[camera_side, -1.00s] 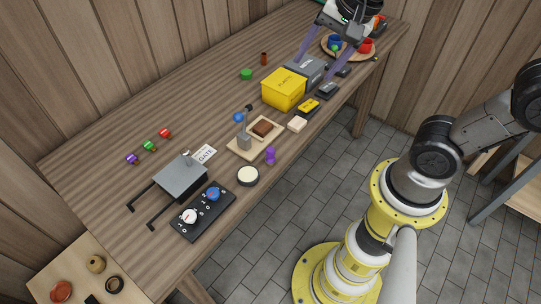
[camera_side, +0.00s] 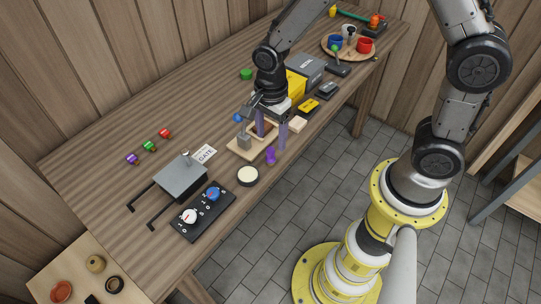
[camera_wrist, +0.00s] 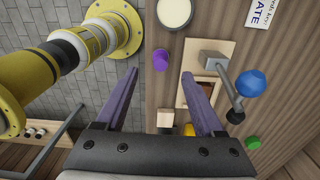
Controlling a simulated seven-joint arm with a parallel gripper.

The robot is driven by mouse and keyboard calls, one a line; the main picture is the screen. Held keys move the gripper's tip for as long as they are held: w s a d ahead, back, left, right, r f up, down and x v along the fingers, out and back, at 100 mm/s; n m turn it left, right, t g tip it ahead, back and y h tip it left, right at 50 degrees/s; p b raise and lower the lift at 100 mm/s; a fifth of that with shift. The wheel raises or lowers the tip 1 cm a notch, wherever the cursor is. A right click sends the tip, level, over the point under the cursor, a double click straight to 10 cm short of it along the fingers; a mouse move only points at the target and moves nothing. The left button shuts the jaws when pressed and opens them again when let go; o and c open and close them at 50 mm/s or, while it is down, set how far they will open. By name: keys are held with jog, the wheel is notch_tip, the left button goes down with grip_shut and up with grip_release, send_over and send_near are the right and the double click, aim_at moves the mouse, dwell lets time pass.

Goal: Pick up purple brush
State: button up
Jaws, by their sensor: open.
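The purple brush (camera_side: 270,157) stands near the front edge of the workbench, beside the wooden board. In the wrist view the purple brush (camera_wrist: 160,58) is a rounded purple shape just beyond and between my two fingertips. My gripper (camera_side: 271,142) points down with its purple fingers spread, close to the brush and partly in front of the board. In the wrist view my gripper (camera_wrist: 160,73) is open with nothing between its fingers. I cannot tell how far above the brush the tips are.
The wooden board (camera_side: 236,150) carries a grey block and a blue-knobbed lever. A round cream-topped black jar (camera_side: 248,176), a pale block (camera_side: 298,124) and a yellow box (camera_side: 296,87) are nearby. A black dial panel (camera_side: 203,213) lies left.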

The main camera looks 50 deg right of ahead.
aim_at(270, 149)
jog(key=shift+f, duration=3.5)
grip_shut()
